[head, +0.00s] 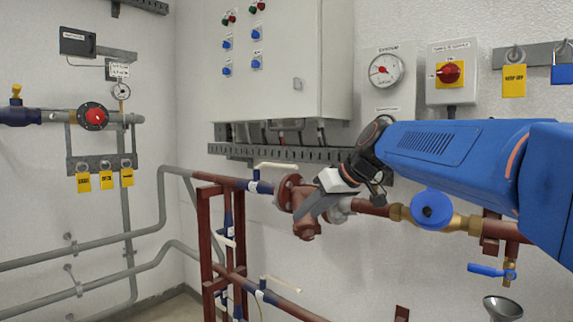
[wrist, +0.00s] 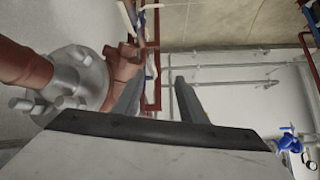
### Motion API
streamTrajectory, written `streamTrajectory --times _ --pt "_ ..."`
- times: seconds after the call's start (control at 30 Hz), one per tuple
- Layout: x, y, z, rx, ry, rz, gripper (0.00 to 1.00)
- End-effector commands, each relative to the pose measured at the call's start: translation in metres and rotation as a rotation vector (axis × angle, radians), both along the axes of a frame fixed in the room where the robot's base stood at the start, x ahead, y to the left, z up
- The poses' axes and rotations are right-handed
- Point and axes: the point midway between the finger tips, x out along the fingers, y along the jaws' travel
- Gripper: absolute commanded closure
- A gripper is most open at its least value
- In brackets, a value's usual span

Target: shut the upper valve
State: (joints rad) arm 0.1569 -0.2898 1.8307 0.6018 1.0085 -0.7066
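The upper valve (head: 260,187) has a blue body on the upper red-brown pipe in the head view. Its pale lever (head: 276,166) lies above the pipe, pointing right, roughly along it. My gripper (head: 303,214) is to the right of the lever, in front of the red-brown flanged fitting (head: 306,228), with its fingers pointing down and left. In the wrist view my gripper (wrist: 158,88) shows two fingers apart with nothing held between them. The flanged fitting (wrist: 122,80) is left of the fingers there. The lever is not clearly made out in the wrist view.
A lower valve with a pale lever (head: 281,283) is on the lower pipe. A red-brown frame (head: 206,240) stands left. A slotted cable tray (head: 275,153) and grey cabinet (head: 285,60) are above. Grey pipes (head: 85,247) cross the left wall.

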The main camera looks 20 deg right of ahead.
Motion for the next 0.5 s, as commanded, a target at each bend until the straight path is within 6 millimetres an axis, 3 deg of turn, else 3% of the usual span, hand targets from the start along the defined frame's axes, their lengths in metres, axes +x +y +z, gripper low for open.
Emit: streamTrajectory --times 0.03,0.2,0.4,0.5 --pt "0.025 -0.004 0.019 0.009 -0.038 0.021 0.62" --pt "0.092 -0.014 0.075 0.029 -0.174 0.098 0.62" --pt "0.144 -0.026 0.119 0.034 -0.302 0.158 0.62" --pt "0.162 -0.029 0.125 0.044 -0.335 0.170 0.62"
